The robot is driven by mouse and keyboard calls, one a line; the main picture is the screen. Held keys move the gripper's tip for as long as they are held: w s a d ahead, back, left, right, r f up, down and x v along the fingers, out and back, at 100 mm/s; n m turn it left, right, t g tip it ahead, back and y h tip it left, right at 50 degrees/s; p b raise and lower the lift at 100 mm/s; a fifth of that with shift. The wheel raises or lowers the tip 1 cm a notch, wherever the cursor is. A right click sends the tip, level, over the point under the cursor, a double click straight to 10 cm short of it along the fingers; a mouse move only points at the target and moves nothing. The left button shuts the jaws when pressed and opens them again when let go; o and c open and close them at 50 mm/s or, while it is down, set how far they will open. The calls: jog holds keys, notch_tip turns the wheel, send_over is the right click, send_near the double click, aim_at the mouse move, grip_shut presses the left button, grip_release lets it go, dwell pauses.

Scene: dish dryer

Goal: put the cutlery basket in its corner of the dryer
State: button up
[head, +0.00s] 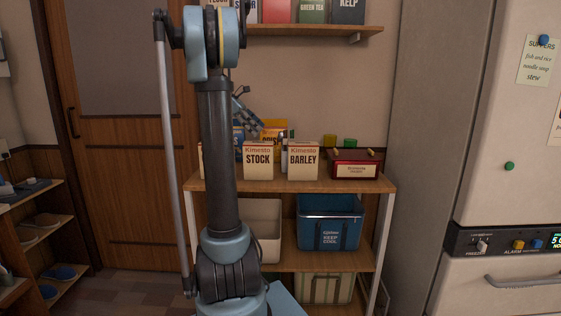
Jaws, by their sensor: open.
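Neither the cutlery basket nor the dish dryer is in the head view. My gripper (242,98) shows small and partly hidden behind my upright blue and grey arm. It is in front of the wall, above the boxes on the shelf unit. It is open, and I see nothing held in it.
A wooden shelf unit (380,186) bears the STOCK box (258,161), the BARLEY box (303,161) and a red box (355,165). A blue cooler (330,223) stands below. A fridge (430,130) is at right, a door (125,180) and shoe rack (45,245) at left.

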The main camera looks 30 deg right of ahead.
aim_at(284, 155)
jog(key=x, duration=1.7)
jog(key=shift+w+f, duration=0.15)
jog(key=shift+w, duration=0.25)
jog(key=shift+c, duration=0.6)
jog(key=c, duration=0.7)
